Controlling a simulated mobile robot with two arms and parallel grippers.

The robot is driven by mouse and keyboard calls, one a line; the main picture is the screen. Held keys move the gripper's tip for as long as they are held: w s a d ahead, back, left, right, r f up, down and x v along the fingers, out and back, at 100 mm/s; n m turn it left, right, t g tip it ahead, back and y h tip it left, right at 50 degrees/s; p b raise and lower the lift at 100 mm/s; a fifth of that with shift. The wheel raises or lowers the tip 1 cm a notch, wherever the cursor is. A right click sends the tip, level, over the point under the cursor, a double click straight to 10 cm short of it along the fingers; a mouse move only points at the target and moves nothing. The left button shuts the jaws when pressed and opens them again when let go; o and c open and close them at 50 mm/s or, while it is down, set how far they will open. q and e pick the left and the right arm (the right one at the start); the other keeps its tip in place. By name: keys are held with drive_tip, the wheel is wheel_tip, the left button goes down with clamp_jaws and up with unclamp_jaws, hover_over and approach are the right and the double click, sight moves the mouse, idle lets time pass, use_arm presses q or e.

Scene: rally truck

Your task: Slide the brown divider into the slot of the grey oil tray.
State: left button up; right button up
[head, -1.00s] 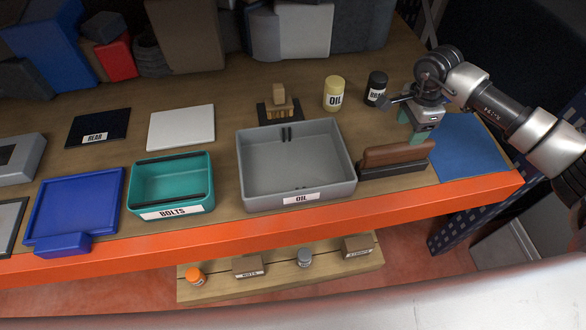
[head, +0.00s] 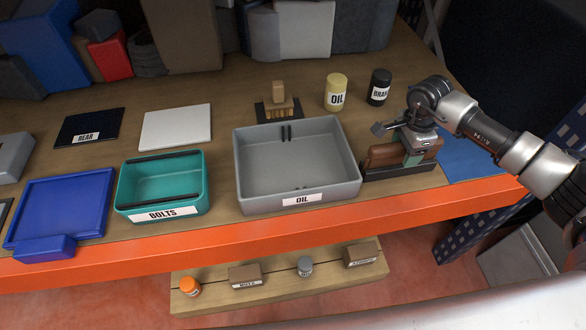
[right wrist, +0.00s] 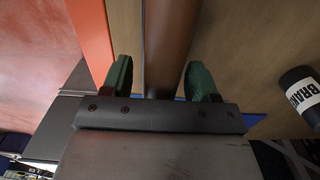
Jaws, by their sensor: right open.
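The grey oil tray (head: 255,200) stands on the bench near its front edge, with an OIL label on the front. Dark slot guides (head: 286,134) show on its inner back wall, and it is empty. The brown divider (head: 385,154) stands upright in a dark holder (head: 398,174) just right of the tray. My right gripper (head: 412,150) is at the divider. In the right wrist view its green fingers (right wrist: 158,80) are open on either side of the brown divider (right wrist: 170,45), with gaps visible. My left gripper is in none of the views.
A teal BOLTS tray (head: 190,210) and a blue tray (head: 60,205) lie to the left. A yellow OIL can (head: 336,92) and a black can (head: 379,87) stand behind. A brush (head: 278,100) is behind the oil tray. A blue mat (head: 462,166) lies right.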

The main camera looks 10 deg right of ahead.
clamp_jaws()
drive_tip(key=shift+r+p, duration=2.15)
drive_tip(key=shift+r, duration=1.4)
